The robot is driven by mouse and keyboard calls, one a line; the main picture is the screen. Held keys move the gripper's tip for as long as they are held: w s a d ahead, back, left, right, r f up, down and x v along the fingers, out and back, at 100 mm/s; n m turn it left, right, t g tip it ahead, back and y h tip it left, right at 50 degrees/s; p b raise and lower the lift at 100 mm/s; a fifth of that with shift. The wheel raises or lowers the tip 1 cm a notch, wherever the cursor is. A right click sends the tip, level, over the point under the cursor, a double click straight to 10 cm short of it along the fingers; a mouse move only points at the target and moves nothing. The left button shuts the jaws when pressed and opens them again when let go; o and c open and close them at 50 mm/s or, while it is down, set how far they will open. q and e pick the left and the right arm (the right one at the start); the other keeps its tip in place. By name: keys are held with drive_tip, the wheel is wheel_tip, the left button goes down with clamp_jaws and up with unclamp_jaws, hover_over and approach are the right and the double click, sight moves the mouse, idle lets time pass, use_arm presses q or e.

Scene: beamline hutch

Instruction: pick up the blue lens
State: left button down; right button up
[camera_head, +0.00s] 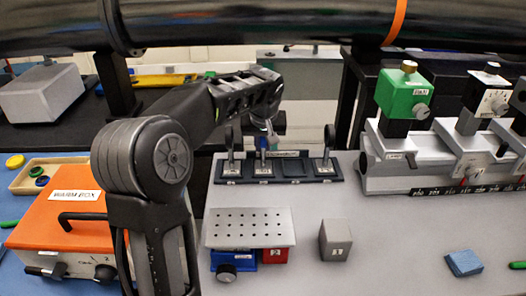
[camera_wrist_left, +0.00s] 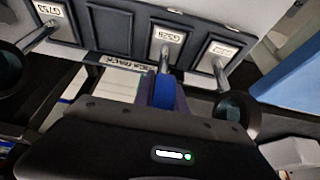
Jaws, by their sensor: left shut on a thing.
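The lens rack (camera_head: 291,179) is a dark holder with labelled slots on the grey bench. Posts with round dark-rimmed lenses stand in it, one at the left (camera_head: 230,147) and one at the right (camera_head: 328,146); one slot between is empty. My left gripper (camera_head: 265,139) reaches over the rack from behind its arm and is shut on the blue lens (camera_wrist_left: 163,92). The lens's metal post still reaches down to its labelled slot in both views; I cannot tell whether its foot is seated. Two other lenses flank it in the left wrist view. My right gripper is out of view.
A perforated metal plate (camera_head: 250,227) sits on blue and red blocks in front of the rack. A grey block (camera_head: 336,240) is beside it. A rail with a green-topped mount (camera_head: 404,94) stands at the right. An orange warm box (camera_head: 62,205) is at the left.

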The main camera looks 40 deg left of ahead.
use_arm(q)
wheel_tip(320, 180, up, 10)
drive_tip(key=shift+r+p, duration=0.1)
drive_tip(key=shift+p, duration=0.5)
idle(0.4)
